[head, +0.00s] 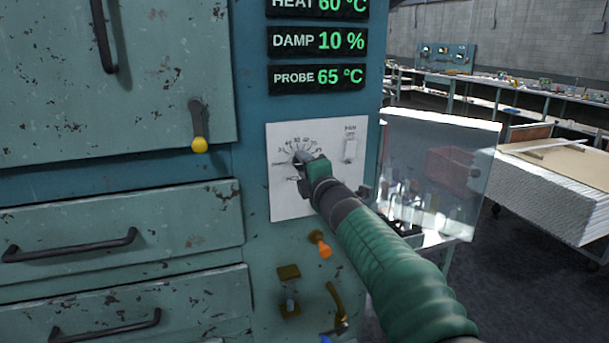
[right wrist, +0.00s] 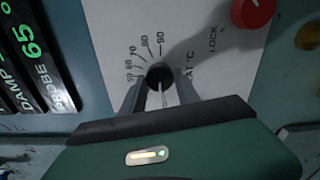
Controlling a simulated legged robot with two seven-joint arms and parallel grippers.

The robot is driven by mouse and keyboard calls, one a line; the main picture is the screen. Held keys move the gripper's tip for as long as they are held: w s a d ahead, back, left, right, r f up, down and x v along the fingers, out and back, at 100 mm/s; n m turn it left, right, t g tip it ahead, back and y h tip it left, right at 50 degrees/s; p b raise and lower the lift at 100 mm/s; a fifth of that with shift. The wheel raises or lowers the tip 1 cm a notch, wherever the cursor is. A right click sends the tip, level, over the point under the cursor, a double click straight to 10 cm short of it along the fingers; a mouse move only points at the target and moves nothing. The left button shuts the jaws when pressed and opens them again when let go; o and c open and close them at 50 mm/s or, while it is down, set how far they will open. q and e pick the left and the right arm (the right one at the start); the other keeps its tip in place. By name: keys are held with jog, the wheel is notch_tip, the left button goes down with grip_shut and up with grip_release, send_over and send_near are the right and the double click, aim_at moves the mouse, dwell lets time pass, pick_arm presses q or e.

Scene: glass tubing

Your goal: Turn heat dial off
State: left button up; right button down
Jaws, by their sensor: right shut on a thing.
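The heat dial (right wrist: 160,78) is a small dark round knob on a white panel (head: 285,205), with a printed scale of numbers around it. My right gripper (head: 303,162) reaches the panel from the lower right and covers most of the dial in the head view. In the right wrist view its two grey fingers (right wrist: 160,90) are closed on opposite sides of the knob. A thin pale line shows at the knob, pointing toward the gripper. The heat readout (head: 318,6) shows 60 °C. My left gripper is out of view.
Damp (head: 318,42) and probe (head: 318,77) readouts read 10 % and 65 °C. A fan switch (head: 349,150) sits right of the dial. A red knob (right wrist: 253,12) is near a LOCK label. An orange-tipped lever (head: 321,246) projects below the panel. Drawers (head: 120,220) lie left.

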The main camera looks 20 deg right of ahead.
jog(key=shift+f+n+b, duration=0.3)
jog(key=shift+f+n, duration=0.15)
jog(key=shift+n, duration=0.15)
jog(key=c, duration=1.1)
grip_release()
jog(key=shift+o, duration=1)
jog(key=shift+a, duration=0.1)
jog(key=shift+r, duration=0.15)
